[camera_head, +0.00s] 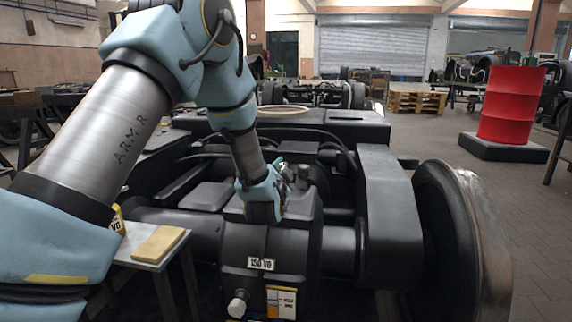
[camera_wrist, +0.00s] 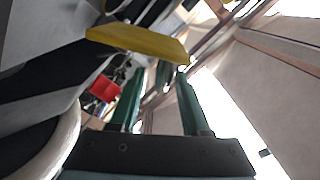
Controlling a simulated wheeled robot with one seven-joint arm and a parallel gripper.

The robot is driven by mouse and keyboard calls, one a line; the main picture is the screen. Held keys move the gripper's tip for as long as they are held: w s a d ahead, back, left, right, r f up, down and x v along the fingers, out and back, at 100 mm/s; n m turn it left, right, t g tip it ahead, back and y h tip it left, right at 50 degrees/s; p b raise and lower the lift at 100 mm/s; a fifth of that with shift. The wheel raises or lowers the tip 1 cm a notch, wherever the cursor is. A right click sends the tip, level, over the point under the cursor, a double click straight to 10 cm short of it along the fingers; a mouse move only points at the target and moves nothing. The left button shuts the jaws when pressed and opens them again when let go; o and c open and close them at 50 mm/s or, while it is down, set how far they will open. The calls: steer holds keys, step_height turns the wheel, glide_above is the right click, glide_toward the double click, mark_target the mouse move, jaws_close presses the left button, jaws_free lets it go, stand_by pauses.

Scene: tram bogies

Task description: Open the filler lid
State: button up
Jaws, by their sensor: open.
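The black gearbox housing (camera_head: 262,240) carries a "150 VG" plate and sits on the axle in the head view. A dark knobbed fitting (camera_head: 304,178) stands on its top; it may be the filler lid, but I cannot tell whether it is shut. My gripper (camera_head: 284,172) is just left of this fitting, above the housing; any contact is unclear. In the wrist view my gripper (camera_wrist: 158,82) shows two green fingers apart, with no held object visible between them. A yellow flat piece (camera_wrist: 140,42) lies across the view beyond the fingertips; what it belongs to is unclear.
A small table (camera_head: 146,262) with a yellow block (camera_head: 158,244) and a partly hidden yellow container (camera_head: 118,221) stands at left. A large wheel (camera_head: 462,245) and the black bogie frame (camera_head: 390,205) flank the housing. A red drum (camera_head: 510,105) stands at far right.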

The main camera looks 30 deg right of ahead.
steer(key=v, duration=0.6)
steer(key=shift+a, duration=0.15)
steer(key=w+a+f+n+g+y, duration=0.2)
steer(key=w+a+n+y, duration=0.15)
steer(key=a, duration=0.65)
steer(key=w+a+f+n+g+y, duration=0.25)
steer(key=a+n+y, duration=0.2)
steer(key=a, duration=0.55)
steer(key=s+a+n+g+y, duration=0.2)
steer(key=s+a+n+g, duration=0.4)
steer(key=a, duration=0.7)
steer(key=s+a+n+g+y, duration=0.15)
steer(key=s+a+n, duration=0.25)
steer(key=s+a, duration=0.6)
step_height(320, 180, up, 30)
steer(key=w+a+p, duration=0.1)
steer(key=a+p, duration=0.1)
steer(key=p, duration=2.9)
steer(key=shift+w, duration=0.4)
